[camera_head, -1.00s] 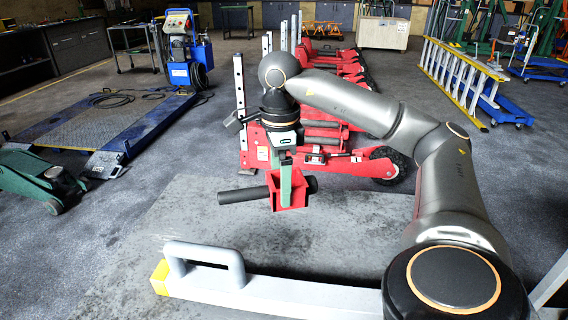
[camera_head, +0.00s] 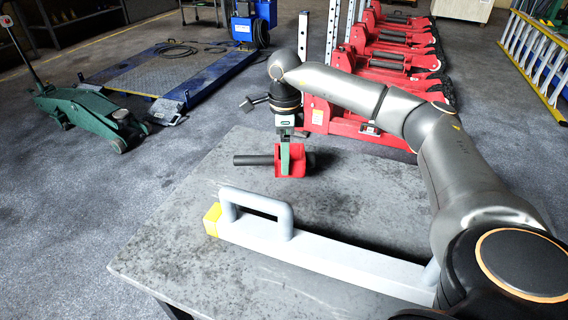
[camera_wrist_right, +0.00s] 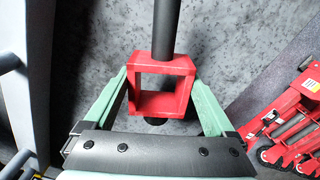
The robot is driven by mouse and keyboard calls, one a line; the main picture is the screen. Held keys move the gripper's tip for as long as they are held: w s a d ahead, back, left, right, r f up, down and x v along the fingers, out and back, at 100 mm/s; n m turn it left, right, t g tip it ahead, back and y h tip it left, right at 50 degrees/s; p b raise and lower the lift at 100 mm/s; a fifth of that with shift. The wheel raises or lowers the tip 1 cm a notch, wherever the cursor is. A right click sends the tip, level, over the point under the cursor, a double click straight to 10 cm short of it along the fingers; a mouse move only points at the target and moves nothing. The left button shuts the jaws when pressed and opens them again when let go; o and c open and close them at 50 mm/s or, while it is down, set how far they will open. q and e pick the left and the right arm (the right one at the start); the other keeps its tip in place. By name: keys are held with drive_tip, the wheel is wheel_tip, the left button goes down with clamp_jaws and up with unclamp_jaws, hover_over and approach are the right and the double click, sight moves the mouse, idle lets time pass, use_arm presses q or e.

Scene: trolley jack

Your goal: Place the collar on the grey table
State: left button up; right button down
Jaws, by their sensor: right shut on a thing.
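The collar (camera_head: 291,164) is a red square frame with a dark bar through it, the longer end pointing left in the head view. My right gripper (camera_head: 285,156) is shut on it, with a green finger along its near side. In the right wrist view, the two green fingers press on opposite sides of the red frame (camera_wrist_right: 187,90). The grey table (camera_head: 180,255) spreads below and in front of the collar, which is over its far part. I cannot tell whether the collar touches the table. My left gripper is not in view.
A long light-grey beam with a handle (camera_head: 310,250) and a yellow end lies across the table. Red wheeled jacks (camera_head: 345,125) stand behind the table. A green trolley jack (camera_head: 95,112) is on the floor at left. The table's left part is clear.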

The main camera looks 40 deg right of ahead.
drive_tip(key=shift+w+f, duration=0.15)
drive_tip(key=shift+f, duration=1.5)
drive_tip(key=shift+f, duration=0.1)
unclamp_jaws()
wheel_tip(320, 180, up, 12)
drive_tip(key=p, duration=0.1)
